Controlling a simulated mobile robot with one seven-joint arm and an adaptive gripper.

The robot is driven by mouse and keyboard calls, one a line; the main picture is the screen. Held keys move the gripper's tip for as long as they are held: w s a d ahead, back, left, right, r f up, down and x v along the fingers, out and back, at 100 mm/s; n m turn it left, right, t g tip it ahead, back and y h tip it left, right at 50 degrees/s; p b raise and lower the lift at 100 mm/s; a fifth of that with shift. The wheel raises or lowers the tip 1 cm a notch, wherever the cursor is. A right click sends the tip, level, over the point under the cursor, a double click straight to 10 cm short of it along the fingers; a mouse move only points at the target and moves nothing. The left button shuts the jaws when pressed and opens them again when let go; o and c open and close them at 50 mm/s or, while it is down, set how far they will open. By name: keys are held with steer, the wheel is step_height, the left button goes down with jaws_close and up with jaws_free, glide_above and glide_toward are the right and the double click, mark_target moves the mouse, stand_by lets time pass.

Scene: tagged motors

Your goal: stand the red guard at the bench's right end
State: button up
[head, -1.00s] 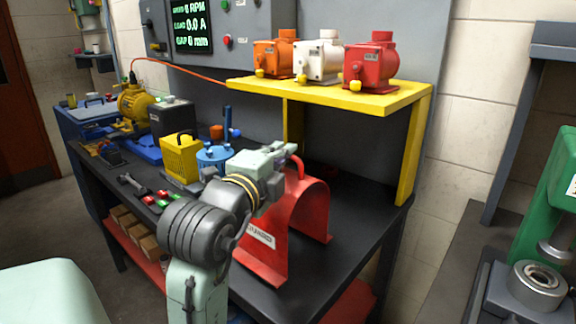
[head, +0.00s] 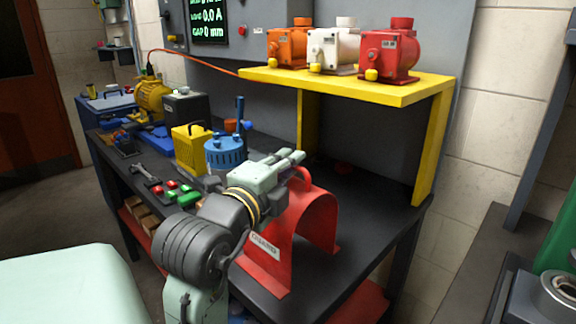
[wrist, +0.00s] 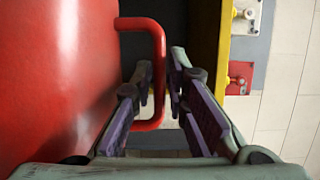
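The red guard (head: 325,212), an arched cover with a white label and a bar handle on top, stands upright on the black bench (head: 375,215) under the yellow shelf. Bare bench top shows to its right. My gripper (head: 298,157) is at the guard's top, by the handle. In the wrist view, the red handle (wrist: 157,45) runs between the two fingers of my gripper (wrist: 161,75). The fingers are apart, with narrow gaps showing beside the bar. My arm hides part of the guard's left side in the head view.
The yellow shelf (head: 425,90) above holds an orange motor (head: 287,48), a white motor (head: 333,50) and a red motor (head: 389,54). Its right leg (head: 432,150) stands near the bench's right end. A blue motor (head: 226,152) and yellow box (head: 190,150) stand left of the guard.

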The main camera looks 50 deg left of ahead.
steer(key=shift+o, duration=1.2)
steer(key=shift+r, duration=0.2)
steer(key=shift+s+d+f, duration=0.1)
steer(key=shift+s+d, duration=0.05)
steer(key=shift+s, duration=0.15)
steer(key=b+v, duration=0.2)
steer(key=v, duration=0.9)
steer(key=shift+s+b, duration=0.2)
steer(key=shift+b, duration=0.15)
steer(key=shift+d, duration=0.1)
